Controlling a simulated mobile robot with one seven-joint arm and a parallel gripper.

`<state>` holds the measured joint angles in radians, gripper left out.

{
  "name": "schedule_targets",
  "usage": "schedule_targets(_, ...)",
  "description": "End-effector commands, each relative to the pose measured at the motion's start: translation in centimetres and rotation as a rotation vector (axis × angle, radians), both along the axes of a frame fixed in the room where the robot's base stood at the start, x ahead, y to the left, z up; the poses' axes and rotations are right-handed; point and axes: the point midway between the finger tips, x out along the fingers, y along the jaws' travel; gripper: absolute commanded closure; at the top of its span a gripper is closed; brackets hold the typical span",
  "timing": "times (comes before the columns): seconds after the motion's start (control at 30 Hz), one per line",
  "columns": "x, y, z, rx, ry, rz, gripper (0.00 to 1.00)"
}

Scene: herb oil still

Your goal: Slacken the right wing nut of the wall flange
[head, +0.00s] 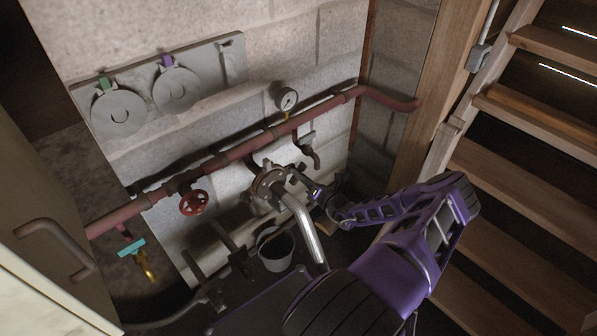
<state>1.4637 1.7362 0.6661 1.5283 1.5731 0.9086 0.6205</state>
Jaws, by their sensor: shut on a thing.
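The wall flange (268,183) is a dull brown-grey round fitting on the block wall, below the red pipe, with a pale bent pipe (302,228) running down from it. My gripper (298,177) reaches in from the right and is at the flange's right side. Its jaws are shut on the right wing nut, which is small and mostly hidden by the fingers. The nut's wings and its angle cannot be made out at this size.
A red pipe (232,155) with a pressure gauge (286,99) and a red handwheel (194,202) crosses the wall. A bucket (275,249) stands below the flange. A cabinet door (45,215) is at left, wooden stairs (520,190) at right.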

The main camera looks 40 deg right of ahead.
Motion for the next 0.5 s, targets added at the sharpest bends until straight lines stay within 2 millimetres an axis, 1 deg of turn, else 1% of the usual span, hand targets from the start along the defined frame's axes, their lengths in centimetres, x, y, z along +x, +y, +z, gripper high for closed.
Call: schedule_targets(0.5, -0.01, -0.01, 0.13, -0.478, -0.038, 0.0, 1.0)
